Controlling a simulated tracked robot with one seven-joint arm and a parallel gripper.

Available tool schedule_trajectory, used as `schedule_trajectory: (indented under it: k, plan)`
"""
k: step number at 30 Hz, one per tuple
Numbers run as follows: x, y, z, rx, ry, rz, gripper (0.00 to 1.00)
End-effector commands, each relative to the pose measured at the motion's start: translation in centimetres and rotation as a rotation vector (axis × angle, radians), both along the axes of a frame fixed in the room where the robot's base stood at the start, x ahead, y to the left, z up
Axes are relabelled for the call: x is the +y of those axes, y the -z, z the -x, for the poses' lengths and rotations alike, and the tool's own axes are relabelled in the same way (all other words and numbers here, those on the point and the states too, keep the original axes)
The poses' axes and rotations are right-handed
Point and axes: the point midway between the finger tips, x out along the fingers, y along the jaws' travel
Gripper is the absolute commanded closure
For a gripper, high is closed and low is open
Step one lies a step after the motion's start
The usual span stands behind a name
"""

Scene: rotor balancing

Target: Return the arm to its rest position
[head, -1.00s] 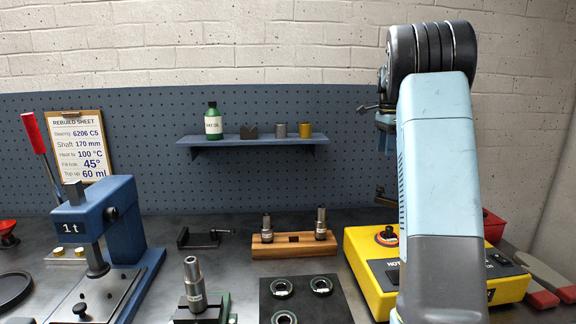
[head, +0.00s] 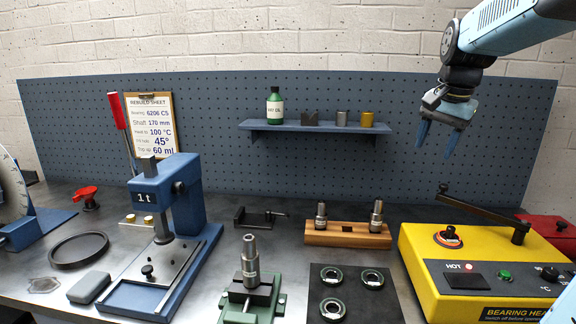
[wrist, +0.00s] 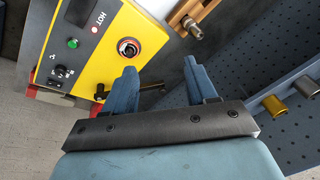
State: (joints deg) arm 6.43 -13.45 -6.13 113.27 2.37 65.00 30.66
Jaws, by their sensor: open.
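My gripper (head: 438,138) hangs at the upper right in the head view, with its two blue fingers pointing down. They are apart with nothing between them. It is above the back of the yellow bearing heater (head: 437,270) and in front of the pegboard (head: 225,170), well clear of both. In the wrist view my gripper (wrist: 163,82) shows its fingers spread, with the yellow heater (wrist: 98,60) beyond them at the upper left. The heater's HOT lamp glows red.
A shelf (head: 270,126) with a green bottle (head: 275,106) is left of my gripper. A wooden block (head: 346,238) with two tools, a blue press (head: 165,205), a vise (head: 250,287) and a dark mat (head: 345,308) with bearing rings stand on the bench. The air around my gripper is free.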

Motion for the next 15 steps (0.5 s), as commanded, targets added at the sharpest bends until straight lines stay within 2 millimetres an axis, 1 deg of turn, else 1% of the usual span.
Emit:
schedule_trajectory:
  k: [1,8,15]
  plan:
    - [1.0,0.2,1.6,-0.018,-0.051,0.015,0.43]
    - [4.5,2.0,7.6,-0.088,-0.284,0.093,0.43]
    - [7.3,5.1,13.6,-0.157,-0.517,0.191,0.43]
